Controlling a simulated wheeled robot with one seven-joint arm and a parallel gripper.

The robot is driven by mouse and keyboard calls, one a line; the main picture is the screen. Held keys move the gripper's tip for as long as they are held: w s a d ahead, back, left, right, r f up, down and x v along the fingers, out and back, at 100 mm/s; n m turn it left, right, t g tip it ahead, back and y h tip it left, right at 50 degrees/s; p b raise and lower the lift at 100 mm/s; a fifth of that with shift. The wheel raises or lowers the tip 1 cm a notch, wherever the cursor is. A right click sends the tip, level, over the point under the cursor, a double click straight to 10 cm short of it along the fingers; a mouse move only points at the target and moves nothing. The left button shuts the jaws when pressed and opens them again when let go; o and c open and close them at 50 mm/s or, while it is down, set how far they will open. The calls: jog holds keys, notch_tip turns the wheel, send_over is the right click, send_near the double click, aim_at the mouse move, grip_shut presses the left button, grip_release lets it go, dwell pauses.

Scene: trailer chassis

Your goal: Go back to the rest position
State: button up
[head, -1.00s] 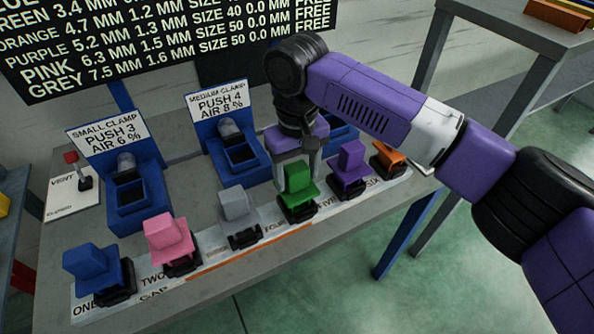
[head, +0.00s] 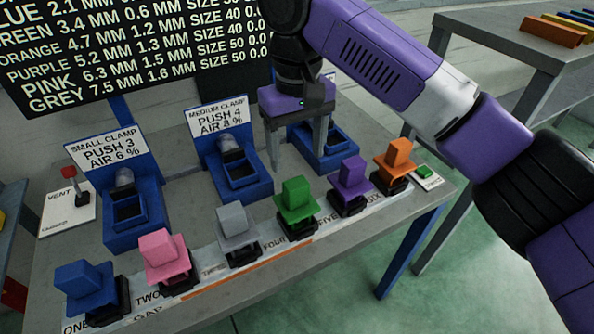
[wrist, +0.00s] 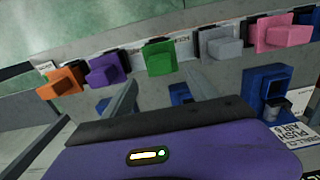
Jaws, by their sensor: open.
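My gripper (head: 296,158) is open and empty. It hangs fingers-down above the grey table, behind the row of coloured blocks and in front of the partly hidden right-hand blue clamp (head: 325,157). In the wrist view its two fingers (wrist: 165,103) stand wide apart with nothing between them. The green block (head: 296,193) sits on its black holder just in front of the gripper, apart from it. The purple block (head: 352,172) and orange block (head: 396,155) sit to the right. The grey (head: 235,220), pink (head: 163,248) and blue (head: 84,281) blocks sit to the left.
The medium clamp (head: 240,178) and small clamp (head: 130,210) stand at the table's back with signs. A red-knobbed vent lever (head: 80,190) is at the left. A dark text board (head: 140,50) rises behind. A second table (head: 510,50) with coloured bars stands at right.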

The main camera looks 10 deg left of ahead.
jog(key=shift+r, duration=0.95)
